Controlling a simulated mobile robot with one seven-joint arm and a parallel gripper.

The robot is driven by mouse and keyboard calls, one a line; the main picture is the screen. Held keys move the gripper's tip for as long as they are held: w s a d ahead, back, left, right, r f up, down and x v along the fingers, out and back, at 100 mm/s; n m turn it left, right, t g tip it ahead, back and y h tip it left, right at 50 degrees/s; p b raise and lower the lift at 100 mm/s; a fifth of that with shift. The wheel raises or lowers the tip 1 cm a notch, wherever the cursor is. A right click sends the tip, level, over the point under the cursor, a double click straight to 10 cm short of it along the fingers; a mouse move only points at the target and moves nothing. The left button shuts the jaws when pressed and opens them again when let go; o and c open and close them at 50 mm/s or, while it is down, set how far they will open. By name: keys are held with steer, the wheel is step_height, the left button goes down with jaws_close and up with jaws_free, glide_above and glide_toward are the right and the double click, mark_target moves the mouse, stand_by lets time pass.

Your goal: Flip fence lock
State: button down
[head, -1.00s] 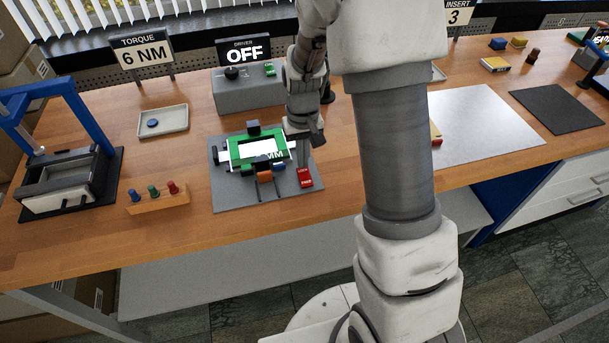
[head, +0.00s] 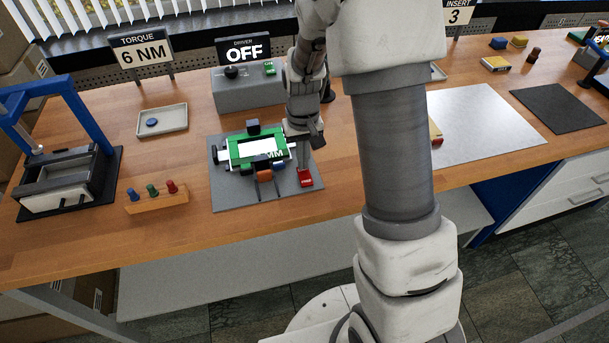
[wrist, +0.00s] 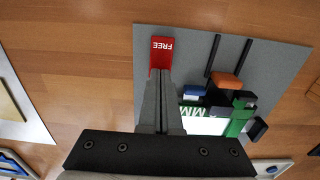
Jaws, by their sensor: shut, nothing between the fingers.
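The red fence lock (head: 306,181) sits at the front right of a grey plate, beside a green-framed fixture (head: 236,147) with a white panel. In the wrist view the red piece (wrist: 162,50) shows the word FREE, upside down in the picture. My gripper (head: 304,166) is shut and empty, pointing down at the lock. In the wrist view its fingertips (wrist: 160,72) are at the lock's near edge and cover part of it. I cannot tell whether they touch it. The other half of the lock is hidden behind the fingers.
The grey plate (head: 225,195) also carries dark rods and an orange block (head: 264,176) at the fixture's front. A wooden rack (head: 157,203) with coloured pegs stands to the left. The driver box (head: 240,98) reading OFF is behind. Bare wood lies in front.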

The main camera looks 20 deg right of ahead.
steer(key=shift+f+b, duration=0.4)
steer(key=shift+f, duration=0.15)
steer(key=shift+r, duration=0.1)
steer(key=shift+r+p, duration=2.6)
steer(key=shift+r, duration=0.85)
steer(key=shift+r, duration=0.15)
steer(key=s+r+t, duration=0.1)
steer(key=s+r, duration=0.3)
steer(key=r, duration=0.3)
steer(key=s+r+t, duration=0.2)
steer(key=s+r, duration=0.2)
steer(key=r, duration=0.4)
steer(key=s+r+t, duration=0.2)
steer(key=s+r, duration=0.4)
steer(key=s, duration=0.6)
steer(key=shift+s+r+t, duration=0.25)
steer(key=shift+r+t, duration=0.05)
